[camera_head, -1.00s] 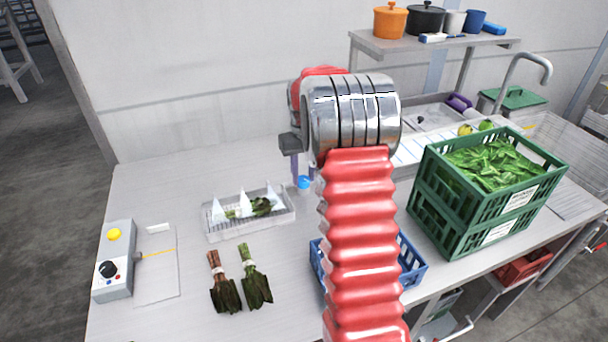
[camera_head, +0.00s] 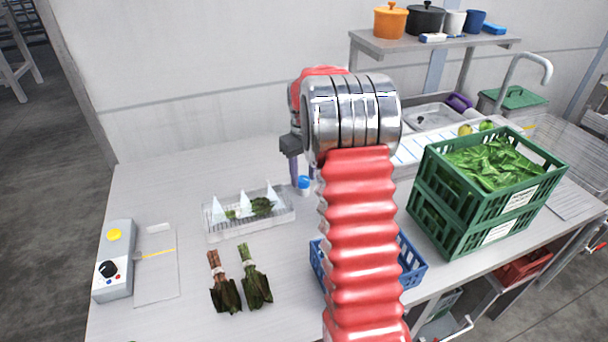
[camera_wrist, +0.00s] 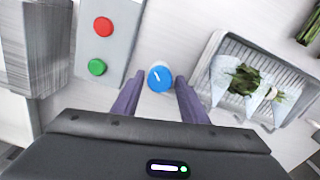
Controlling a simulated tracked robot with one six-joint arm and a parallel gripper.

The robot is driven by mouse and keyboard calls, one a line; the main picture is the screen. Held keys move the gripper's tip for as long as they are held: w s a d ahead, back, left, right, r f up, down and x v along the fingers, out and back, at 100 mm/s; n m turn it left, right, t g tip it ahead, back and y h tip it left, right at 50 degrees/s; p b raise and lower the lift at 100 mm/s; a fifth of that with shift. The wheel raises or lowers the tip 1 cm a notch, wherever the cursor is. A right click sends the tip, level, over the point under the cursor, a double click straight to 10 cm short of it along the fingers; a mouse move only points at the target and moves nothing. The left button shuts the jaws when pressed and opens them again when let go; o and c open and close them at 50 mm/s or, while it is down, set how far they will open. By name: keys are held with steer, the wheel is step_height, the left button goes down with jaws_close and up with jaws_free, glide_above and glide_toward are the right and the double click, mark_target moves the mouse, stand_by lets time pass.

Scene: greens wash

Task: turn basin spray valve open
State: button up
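A round blue knob (camera_wrist: 160,78) with a short white line on top and a pale base shows in the wrist view, just ahead of my fingertips. The head view shows it as a small blue cap (camera_head: 304,183) on the bench. I take it for the spray valve, but no label on it is readable. In the head view, one finger shows left of the knob; my red arm hides part of the gripper.
A grey box (camera_wrist: 107,48) with red and green buttons stands beside the knob. A wire tray (camera_head: 248,226) holding greens lies nearby. Two green bunches (camera_head: 240,281), a control box (camera_head: 114,262) with a black dial, and stacked green crates (camera_head: 485,190) stand on the bench.

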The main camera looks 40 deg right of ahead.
mark_target(303, 179)
steer(key=shift+o, duration=1.1)
step_height(303, 179, up, 14)
steer(key=shift+f, duration=0.2)
